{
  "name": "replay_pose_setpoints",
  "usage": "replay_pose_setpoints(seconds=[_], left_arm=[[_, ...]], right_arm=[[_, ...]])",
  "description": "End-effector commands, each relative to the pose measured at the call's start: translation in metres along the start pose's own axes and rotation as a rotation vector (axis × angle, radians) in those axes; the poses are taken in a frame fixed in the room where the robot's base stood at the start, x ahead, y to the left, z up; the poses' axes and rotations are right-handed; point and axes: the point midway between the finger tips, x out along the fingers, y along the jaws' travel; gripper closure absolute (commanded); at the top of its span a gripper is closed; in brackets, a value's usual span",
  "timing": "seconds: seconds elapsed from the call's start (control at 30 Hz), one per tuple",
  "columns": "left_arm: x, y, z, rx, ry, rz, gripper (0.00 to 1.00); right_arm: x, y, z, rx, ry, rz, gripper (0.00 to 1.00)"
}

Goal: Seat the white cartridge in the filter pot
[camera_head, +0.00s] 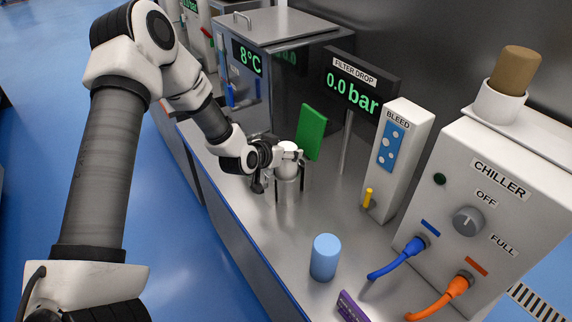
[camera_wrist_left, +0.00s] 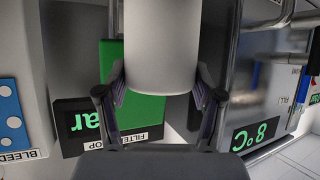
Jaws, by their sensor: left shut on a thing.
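The white cartridge (camera_head: 288,148) is held upright by my left gripper (camera_head: 287,167) over the bench. In the left wrist view the cartridge (camera_wrist_left: 162,45) is a plain pale cylinder between the two fingers (camera_wrist_left: 160,82), with a finger on each side. A steel cylinder, apparently the filter pot (camera_head: 288,190), stands on the bench directly below the cartridge in the head view. The fingers hide where the two meet, so I cannot tell whether the cartridge's lower end is inside the pot. My right gripper is in neither view.
A green panel (camera_head: 311,132) and the "FILTER DROP" display (camera_head: 352,90), reading 0.0 bar, stand behind. A blue cylinder (camera_head: 325,257) and a purple sign (camera_head: 352,308) are nearer. The bleed box (camera_head: 402,150) and chiller (camera_head: 500,215) with hoses stand right.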

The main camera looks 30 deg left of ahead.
Motion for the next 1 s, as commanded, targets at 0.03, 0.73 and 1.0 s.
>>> replay_pose_setpoints(seconds=[0.03,0.73,1.0], left_arm=[[0.003,0.000,0.005,0.002,0.001,-0.001,1.00],[0.029,0.000,0.053,0.000,0.003,0.000,1.00],[0.029,0.000,0.053,0.000,0.002,0.000,0.08]], right_arm=[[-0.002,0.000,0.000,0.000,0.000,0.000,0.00],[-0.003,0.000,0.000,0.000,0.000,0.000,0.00],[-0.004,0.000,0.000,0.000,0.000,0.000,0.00]])
